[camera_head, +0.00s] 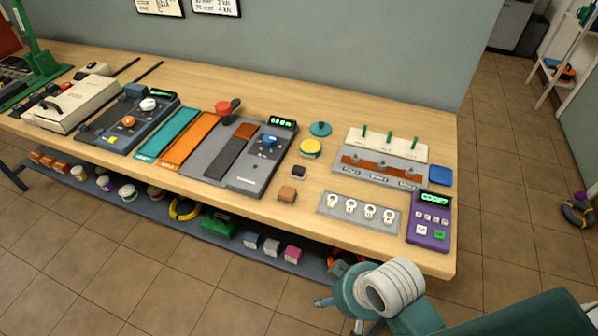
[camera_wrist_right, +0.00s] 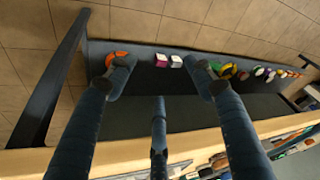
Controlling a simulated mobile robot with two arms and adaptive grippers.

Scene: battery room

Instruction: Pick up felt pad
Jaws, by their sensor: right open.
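No object is plainly marked as the felt pad. A flat blue square (camera_head: 440,175) lies at the table's right end, and could be it. A small brown block (camera_head: 287,194) and a small black block (camera_head: 298,172) sit near the table's middle front. My right gripper (camera_head: 338,308) is beyond the table's front edge, apart from all of these, partly hidden behind my wrist. In the right wrist view my right gripper (camera_wrist_right: 162,85) has its fingers spread with nothing between them, over the lower shelf. My left gripper is not in view.
The wooden table (camera_head: 330,90) holds a purple keypad (camera_head: 430,222), a plate with white round tags (camera_head: 358,212) and a rack with green pegs (camera_head: 385,150). A yellow round tin (camera_head: 311,148) stands mid-table. The lower shelf (camera_wrist_right: 140,105) carries several small coloured items.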

